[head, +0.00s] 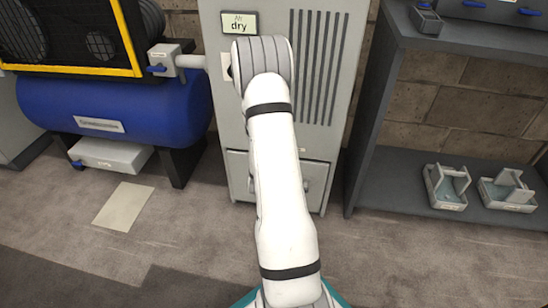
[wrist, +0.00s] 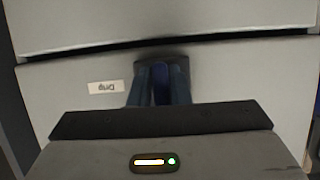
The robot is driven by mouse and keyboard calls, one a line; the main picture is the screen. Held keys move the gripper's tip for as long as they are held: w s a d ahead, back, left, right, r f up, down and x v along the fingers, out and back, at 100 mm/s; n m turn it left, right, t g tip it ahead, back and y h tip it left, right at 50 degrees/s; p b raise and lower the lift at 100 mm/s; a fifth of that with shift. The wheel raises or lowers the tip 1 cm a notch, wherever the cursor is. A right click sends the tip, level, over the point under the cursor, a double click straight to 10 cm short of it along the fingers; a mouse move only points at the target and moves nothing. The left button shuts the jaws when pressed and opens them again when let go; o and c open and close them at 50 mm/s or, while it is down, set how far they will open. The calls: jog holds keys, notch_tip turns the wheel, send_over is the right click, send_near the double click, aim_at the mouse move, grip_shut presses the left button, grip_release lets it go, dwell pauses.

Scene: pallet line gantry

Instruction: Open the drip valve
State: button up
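The wrist view shows a small white label (wrist: 105,87), upside down, that seems to read "Drip", on a pale grey panel. Beside it is a dark recess with a blue lever (wrist: 161,84), which I take as the drip valve's handle. My gripper (wrist: 161,75) has its two dark fingers close together, one on each side of the blue lever, and appears shut on it. The lever's far end and any contact at the fingertips are hard to see. In the head view my white arm hides my gripper and the lever in front of the grey dryer cabinet (head: 330,110).
A blue compressor tank (head: 115,105) with a blue-handled valve (head: 165,60) stands to the left. A dark grey shelf unit (head: 380,130) with two small trays (head: 446,187) (head: 508,190) stands to the right. The floor in front is clear apart from a flat beige sheet (head: 123,206).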

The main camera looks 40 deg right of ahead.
jog(key=o, duration=0.3)
jog(key=shift+o, duration=0.2)
jog(key=p+v, duration=0.2)
jog(key=v, duration=0.6)
jog(key=shift+p, duration=0.35)
jog(key=shift+w, duration=0.1)
jog(key=w+a+r+n+y+p, duration=0.1)
jog(key=a+r+n+y+p, duration=0.15)
jog(key=a+r+p, duration=0.55)
jog(key=w+a+r+n+g+y+p, duration=0.1)
jog(key=a+r+y+p, duration=0.3)
jog(key=r, duration=0.8)
jog(key=w+a+r+n+y+p, duration=0.1)
jog(key=a+r+p, duration=0.3)
jog(key=r+p, duration=0.5)
jog(key=s+a+r+n+g+y+p, duration=0.1)
jog(key=s+r+p, duration=0.4)
jog(key=r, duration=0.5)
jog(key=s+a+r+n+g+p, duration=0.2)
jog(key=s+a+r+p, duration=0.3)
jog(key=r, duration=0.5)
jog(key=s+a+r+n+g+y+p, duration=0.1)
jog(key=s+a+r+n+g+p, duration=0.1)
jog(key=s+a+r+p, duration=0.2)
jog(key=s+r+p, duration=0.3)
jog(key=s+r, duration=0.1)
jog(key=r, duration=0.2)
jog(key=shift+s+r+n+y, duration=0.25)
jog(key=shift+r+n+y, duration=0.1)
jog(key=shift+r, duration=0.05)
